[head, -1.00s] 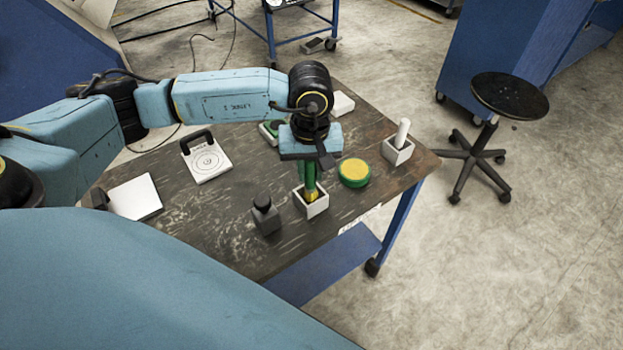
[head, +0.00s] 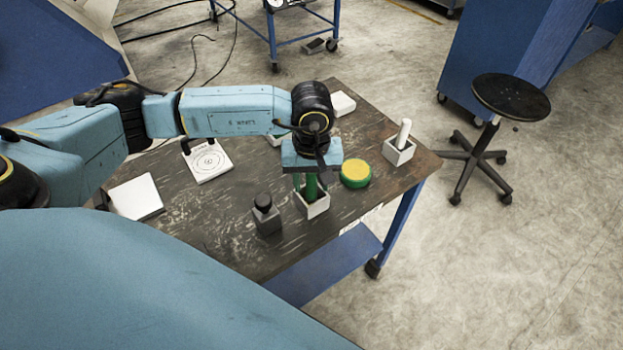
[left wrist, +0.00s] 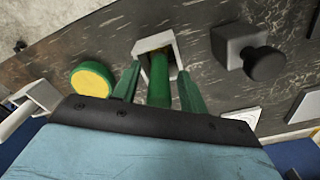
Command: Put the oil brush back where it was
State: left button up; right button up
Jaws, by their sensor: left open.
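The oil brush stands in a small white square holder (head: 314,208) near the table's front edge. Its green handle (head: 312,187) points up out of the holder, with its lower end hidden inside. My left gripper (head: 309,187) is above the holder, pointing down, with its fingers apart. In the left wrist view the green handle (left wrist: 158,80) stands between the two green fingers (left wrist: 158,88), with gaps on both sides. The holder's rim (left wrist: 153,43) shows around the handle there. My right gripper is not in view.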

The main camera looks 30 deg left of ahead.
pick_arm(q)
notch_tip(320, 180, up, 12)
jog(key=shift+s+r, duration=0.1)
jog(key=shift+r, duration=0.05)
dwell(0.4)
